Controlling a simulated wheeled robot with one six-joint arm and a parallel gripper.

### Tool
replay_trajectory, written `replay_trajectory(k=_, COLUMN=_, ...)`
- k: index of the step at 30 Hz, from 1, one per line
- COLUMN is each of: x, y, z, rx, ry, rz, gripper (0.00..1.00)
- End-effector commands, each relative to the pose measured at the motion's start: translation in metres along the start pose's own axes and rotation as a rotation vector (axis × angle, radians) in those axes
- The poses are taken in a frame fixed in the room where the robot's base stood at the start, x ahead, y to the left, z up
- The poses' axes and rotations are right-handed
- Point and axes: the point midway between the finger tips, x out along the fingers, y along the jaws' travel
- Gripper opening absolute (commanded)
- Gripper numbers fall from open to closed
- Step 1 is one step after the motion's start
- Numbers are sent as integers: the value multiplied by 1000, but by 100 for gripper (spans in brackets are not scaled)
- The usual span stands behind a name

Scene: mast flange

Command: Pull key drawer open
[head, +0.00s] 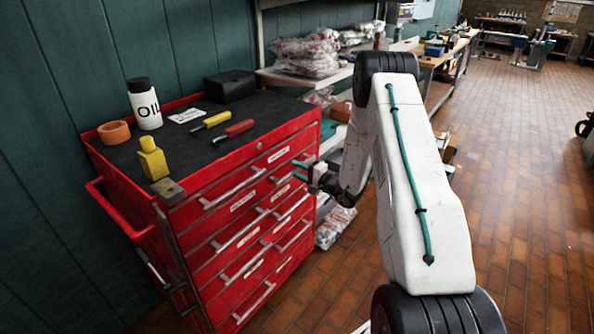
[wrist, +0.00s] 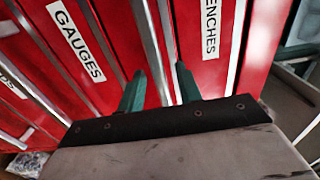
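The red tool chest (head: 183,231) stands at the left in the head view, with labelled drawers and long silver handles; the drawers look shut. I cannot read a key label in either view. My gripper (head: 301,171) is at the right end of the chest's upper drawers. In the wrist view my gripper (wrist: 160,82) has its two green fingers apart, one on each side of a silver bar (wrist: 150,45) that looks like a drawer handle. It lies between the labels GAUGES (wrist: 76,40) and one ending in "ENCHES" (wrist: 211,28). I cannot tell whether the fingers touch the bar.
Shelves with bags (head: 305,57) stand behind.

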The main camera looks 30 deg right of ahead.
Motion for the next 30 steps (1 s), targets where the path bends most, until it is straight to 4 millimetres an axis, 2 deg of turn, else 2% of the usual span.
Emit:
replay_trajectory(k=4, x=8, y=0, z=0, rx=1, ry=1, rz=1, gripper=35)
replay_trajectory(k=11, x=9, y=0, z=0, rx=1, ry=1, rz=0, gripper=35)
replay_trajectory(k=15, x=9, y=0, z=0, rx=1, ry=0, rz=0, gripper=0)
replay_trajectory(k=23, x=6, y=0, z=0, rx=2, ry=1, rz=1, gripper=0)
replay_trajectory(k=26, x=-1, y=0, z=0, rx=2, ry=1, rz=1, gripper=0)
replay_trajectory(k=30, x=-21, y=0, z=-1, rx=3, ry=3, rz=1, gripper=0)
